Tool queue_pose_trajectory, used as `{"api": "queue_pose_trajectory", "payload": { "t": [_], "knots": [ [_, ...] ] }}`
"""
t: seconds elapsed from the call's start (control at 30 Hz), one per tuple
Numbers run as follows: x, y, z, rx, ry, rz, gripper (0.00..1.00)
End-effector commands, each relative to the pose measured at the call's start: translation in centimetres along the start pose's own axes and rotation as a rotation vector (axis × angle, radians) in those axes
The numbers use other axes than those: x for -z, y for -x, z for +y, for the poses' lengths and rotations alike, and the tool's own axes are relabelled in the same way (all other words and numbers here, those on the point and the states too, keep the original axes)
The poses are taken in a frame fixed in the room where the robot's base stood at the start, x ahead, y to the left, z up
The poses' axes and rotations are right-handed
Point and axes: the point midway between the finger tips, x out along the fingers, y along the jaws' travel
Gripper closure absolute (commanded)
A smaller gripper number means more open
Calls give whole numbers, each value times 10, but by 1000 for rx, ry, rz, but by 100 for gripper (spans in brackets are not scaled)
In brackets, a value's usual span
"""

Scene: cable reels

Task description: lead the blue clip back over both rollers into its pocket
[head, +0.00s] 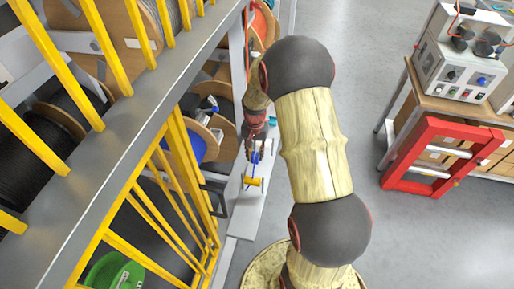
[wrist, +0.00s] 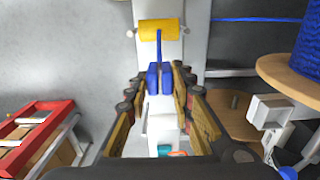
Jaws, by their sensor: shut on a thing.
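The blue clip (wrist: 159,79) is between the fingertips of my gripper (wrist: 158,84), which is shut on it. In the head view my gripper (head: 256,148) hangs over a pale narrow ledge, with blue of the clip (head: 254,158) at its tips. A blue cable (wrist: 159,48) runs from the clip to a yellow roller (wrist: 158,28) ahead; whether it passes over or under is unclear. The roller also shows in the head view (head: 254,182). I cannot make out a second roller. A white bracket-like box (wrist: 268,111), possibly the pocket, is at the right by the wooden reel.
A reel of blue cable (wrist: 294,52) stands at right in the wrist view. Yellow bars (head: 178,185) and a grey rack beam (head: 120,145) lie left of the arm. A red frame (head: 432,160) leans by a bench at right. The grey floor between is clear.

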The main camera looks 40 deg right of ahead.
Motion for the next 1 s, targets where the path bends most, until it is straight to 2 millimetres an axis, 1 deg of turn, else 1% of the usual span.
{"api": "queue_pose_trajectory", "payload": {
  "t": [0.1,1.0],
  "knots": [
    [-14,0,0,0,1,0,100],
    [-111,1,0,0,2,0,100]
  ]
}}
